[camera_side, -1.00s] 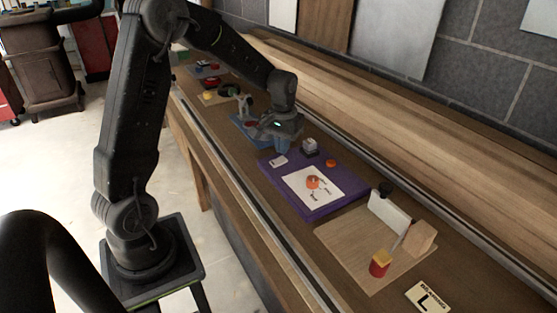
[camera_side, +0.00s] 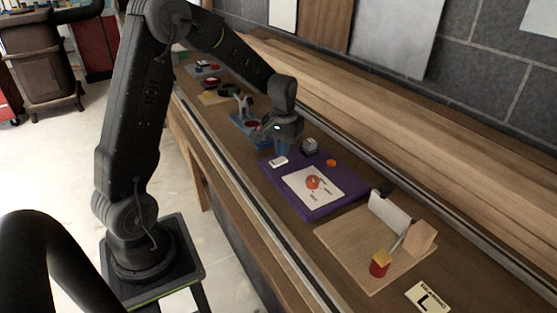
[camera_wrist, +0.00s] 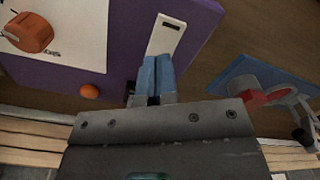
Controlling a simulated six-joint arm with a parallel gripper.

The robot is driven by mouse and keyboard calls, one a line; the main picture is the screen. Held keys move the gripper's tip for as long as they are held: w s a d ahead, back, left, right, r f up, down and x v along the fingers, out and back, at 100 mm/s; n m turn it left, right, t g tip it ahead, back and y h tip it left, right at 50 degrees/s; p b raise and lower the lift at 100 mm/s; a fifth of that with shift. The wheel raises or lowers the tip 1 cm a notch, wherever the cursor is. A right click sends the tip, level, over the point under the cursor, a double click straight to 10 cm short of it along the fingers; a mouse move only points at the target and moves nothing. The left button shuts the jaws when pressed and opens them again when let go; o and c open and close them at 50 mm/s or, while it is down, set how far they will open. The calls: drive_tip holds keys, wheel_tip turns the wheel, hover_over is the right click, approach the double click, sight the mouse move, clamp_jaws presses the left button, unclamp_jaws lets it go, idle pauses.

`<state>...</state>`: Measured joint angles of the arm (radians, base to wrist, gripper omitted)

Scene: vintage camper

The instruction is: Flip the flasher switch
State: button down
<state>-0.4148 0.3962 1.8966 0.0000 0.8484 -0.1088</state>
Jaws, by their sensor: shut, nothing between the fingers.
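The purple panel (camera_side: 318,207) lies on the bench and carries several controls. A white rectangular piece with a dark slot (camera_side: 278,161) sits near its far left corner; it also shows in the wrist view (camera_wrist: 171,33). I cannot read a label that marks it as the flasher switch. An orange knob (camera_side: 313,182) sits on a white plate, with a small orange button (camera_side: 331,162) behind it. My gripper (camera_side: 283,151) is shut and empty, pointing down over the panel's far end. In the wrist view its blue fingertips (camera_wrist: 158,59) overlap the white piece's near end; contact is unclear.
A grey-topped block (camera_side: 309,145) stands at the panel's back edge, close to my gripper. A blue stand with a red part (camera_wrist: 254,97) is beside the panel. A wooden board with a red and yellow piece (camera_side: 380,263) lies nearer the camera.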

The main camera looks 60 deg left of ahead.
drive_tip(key=shift+f, duration=0.85)
idle(0.3)
drive_tip(key=shift+r, duration=3.55)
